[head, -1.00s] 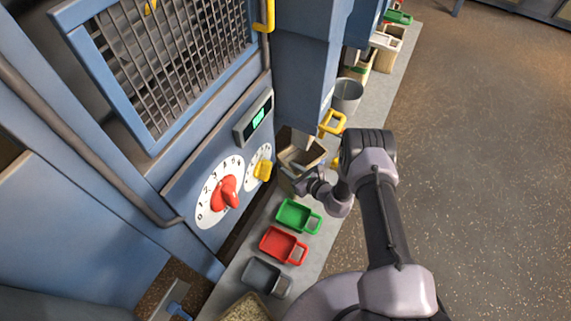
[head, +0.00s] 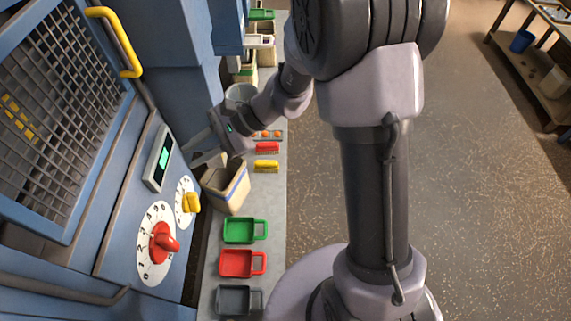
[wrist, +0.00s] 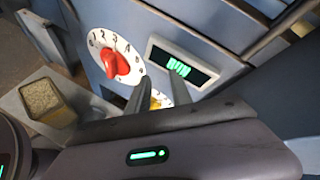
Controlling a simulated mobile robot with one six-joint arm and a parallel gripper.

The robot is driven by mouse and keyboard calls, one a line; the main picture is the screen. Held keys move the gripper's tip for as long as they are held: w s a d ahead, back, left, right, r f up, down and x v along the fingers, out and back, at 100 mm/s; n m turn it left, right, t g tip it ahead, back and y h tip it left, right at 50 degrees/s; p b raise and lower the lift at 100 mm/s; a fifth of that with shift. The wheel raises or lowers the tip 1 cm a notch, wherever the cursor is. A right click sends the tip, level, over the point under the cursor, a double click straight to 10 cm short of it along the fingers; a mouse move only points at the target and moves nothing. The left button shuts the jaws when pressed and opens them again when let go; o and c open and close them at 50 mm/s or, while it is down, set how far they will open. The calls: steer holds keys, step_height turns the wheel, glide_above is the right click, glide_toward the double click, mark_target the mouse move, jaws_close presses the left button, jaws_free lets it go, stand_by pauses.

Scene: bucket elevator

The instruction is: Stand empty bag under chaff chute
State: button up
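A tan, open-topped bag (head: 228,188) with a blue stripe stands upright on the grey ledge, against the blue machine. Whether a finger touches the bag cannot be told. I cannot make out which part of the machine is the chaff chute.
Green (head: 240,230), red (head: 238,263) and grey (head: 236,300) trays line the ledge in front of the bag. A red knob (head: 162,243), a yellow knob (head: 191,202) and a lit display (head: 160,158) are close left. A grain-filled container (wrist: 42,100) shows in the wrist view.

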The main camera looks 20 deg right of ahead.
steer(key=s+d+r+n+t+h, duration=0.2)
steer(key=s+d+r+n+h, duration=0.2)
steer(key=s, duration=0.5)
steer(key=s+d+r+n+t+h, duration=0.2)
steer(key=s+d+r+n+h, duration=0.2)
steer(key=s+d+r, duration=0.4)
steer(key=s+d+h, duration=0.1)
steer(key=d, duration=0.2)
steer(key=shift+r+t+h, duration=0.3)
steer(key=shift+r+h, duration=0.05)
steer(key=shift+h, duration=0.05)
step_height(320, 180, down, 3)
steer(key=b, duration=0.3)
steer(key=shift+s, duration=0.1)
